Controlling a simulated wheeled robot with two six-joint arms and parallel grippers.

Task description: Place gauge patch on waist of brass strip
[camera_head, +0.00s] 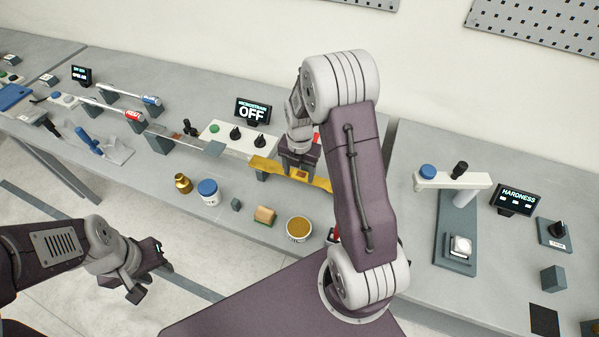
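The brass strip (264,165) lies raised on supports near the middle of the bench, running down to the right, its right end partly behind my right arm. My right gripper (298,167) points down just above the strip's middle. My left gripper (151,272) is open and empty, in front of the bench and away from the strip.
A strain meter (252,111) reading OFF stands behind the strip. A brass weight (183,184), white jar (208,191), tan block (265,215) and tan-topped jar (299,229) line the front. A hardness tester (457,225) stands right.

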